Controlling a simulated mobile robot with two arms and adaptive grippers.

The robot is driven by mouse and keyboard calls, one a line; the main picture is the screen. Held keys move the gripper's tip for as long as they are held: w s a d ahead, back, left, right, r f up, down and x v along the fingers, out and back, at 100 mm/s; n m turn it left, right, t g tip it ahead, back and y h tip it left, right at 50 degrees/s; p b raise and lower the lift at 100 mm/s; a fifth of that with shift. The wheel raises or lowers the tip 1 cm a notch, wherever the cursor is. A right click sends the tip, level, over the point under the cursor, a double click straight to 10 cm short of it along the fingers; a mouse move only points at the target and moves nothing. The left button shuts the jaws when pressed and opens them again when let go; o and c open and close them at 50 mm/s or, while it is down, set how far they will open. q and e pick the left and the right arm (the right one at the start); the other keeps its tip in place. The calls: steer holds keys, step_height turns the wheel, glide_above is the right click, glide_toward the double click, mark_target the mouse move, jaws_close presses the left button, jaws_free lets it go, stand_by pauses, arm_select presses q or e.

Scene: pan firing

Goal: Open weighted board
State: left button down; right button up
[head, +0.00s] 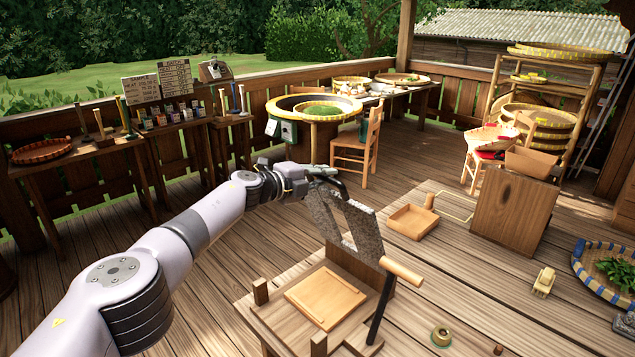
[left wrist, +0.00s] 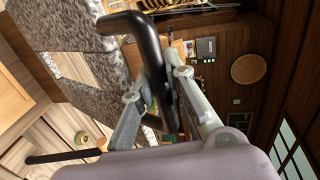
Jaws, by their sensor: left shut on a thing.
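A light square wooden plate (head: 325,297) lies uncovered on the base. My left gripper (head: 314,174) is at the board's upper edge, shut on its black bar handle. In the left wrist view the black handle (left wrist: 150,48) passes between the fingers (left wrist: 158,100), and the speckled board (left wrist: 92,103) is at left. A black lever with a wooden grip (head: 402,271) stands at the base's right side. My right gripper is not in view.
A wooden tray (head: 413,221) and a wooden box (head: 512,212) stand to the right. A tape roll (head: 441,336), a small cream object (head: 544,282) and a basket of leaves (head: 584,270) lie at the front right. Tables and a chair (head: 358,146) stand behind.

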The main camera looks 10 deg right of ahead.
arm_select(q)
steer(key=shift+d+r, duration=0.2)
stand_by(0.3)
steer(key=c, duration=1.6)
jaws_free()
steer(key=shift+d, duration=0.15)
steer(key=shift+o, duration=0.2)
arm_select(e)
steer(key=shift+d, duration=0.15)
arm_select(q)
steer(key=shift+w+a, duration=0.1)
steer(key=shift+a, duration=0.1)
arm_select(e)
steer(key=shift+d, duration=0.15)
arm_select(q)
steer(key=v, duration=1.2)
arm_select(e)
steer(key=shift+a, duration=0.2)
